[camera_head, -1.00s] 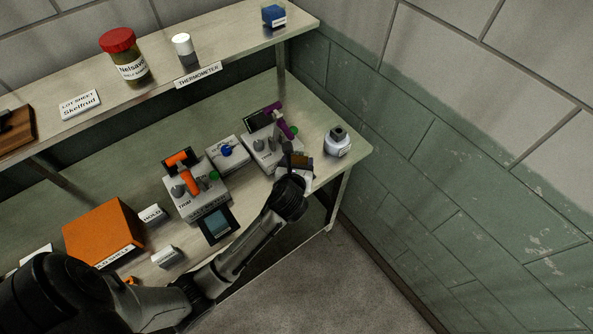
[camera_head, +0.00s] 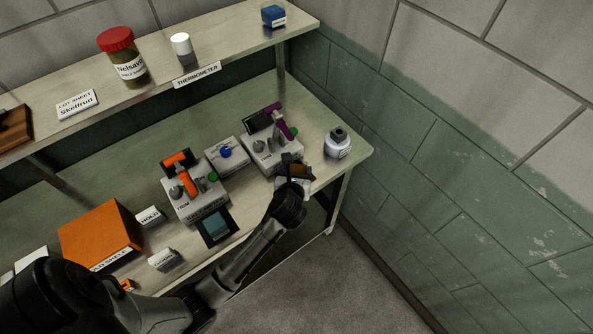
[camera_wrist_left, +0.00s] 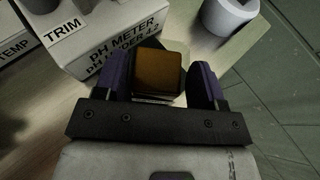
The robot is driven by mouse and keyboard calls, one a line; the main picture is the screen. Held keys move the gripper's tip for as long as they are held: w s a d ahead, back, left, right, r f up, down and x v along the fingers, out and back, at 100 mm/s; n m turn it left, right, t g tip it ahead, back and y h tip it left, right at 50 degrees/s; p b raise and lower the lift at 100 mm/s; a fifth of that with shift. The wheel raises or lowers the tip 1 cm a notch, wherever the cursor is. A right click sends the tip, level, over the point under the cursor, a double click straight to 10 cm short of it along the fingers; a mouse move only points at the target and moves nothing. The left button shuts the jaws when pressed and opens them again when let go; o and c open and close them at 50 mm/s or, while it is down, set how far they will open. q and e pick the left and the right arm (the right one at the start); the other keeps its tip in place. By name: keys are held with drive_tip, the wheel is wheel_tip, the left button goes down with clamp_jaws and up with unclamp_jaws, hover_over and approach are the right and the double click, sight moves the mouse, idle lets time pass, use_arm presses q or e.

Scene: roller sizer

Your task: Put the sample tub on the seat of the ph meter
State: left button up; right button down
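The sample tub (camera_wrist_left: 158,72), small and dark with an orange-brown top, sits between the purple-sided fingers of my left gripper (camera_wrist_left: 162,82). In the head view, the tub (camera_head: 299,171) and gripper (camera_head: 295,167) are at the front side of the pH meter (camera_head: 272,150), a grey box with a purple lever and green knob. The wrist view shows its front label, "PH METER" (camera_wrist_left: 125,45), just beyond the tub. The seat is not clear in either view. My right gripper is not in view.
To the left are a box with a blue knob (camera_head: 226,155), a device with an orange lever (camera_head: 194,203) and an orange box (camera_head: 100,235). A shelf (camera_head: 215,50) runs above the back.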

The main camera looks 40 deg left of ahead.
use_arm(q)
drive_tip(key=o, duration=0.5)
drive_tip(key=shift+c, duration=0.2)
drive_tip(key=shift+s+r, duration=0.1)
drive_tip(key=shift+r, duration=0.15)
drive_tip(key=p+v, duration=0.2)
drive_tip(key=v, duration=1)
drive_tip(key=s+d+f+n+g+h, duration=0.2)
drive_tip(key=s+f+n+g+h, duration=0.1)
drive_tip(key=s+n, duration=0.7)
drive_tip(key=s+d+f+n+g+h, duration=0.2)
drive_tip(key=s+f+n+g+h, duration=0.2)
drive_tip(key=s+n, duration=0.5)
drive_tip(key=shift+s+d+n+g, duration=0.2)
drive_tip(key=shift+s+n+g, duration=0.15)
drive_tip(key=shift+n, duration=3.85)
drive_tip(key=shift+f, duration=0.1)
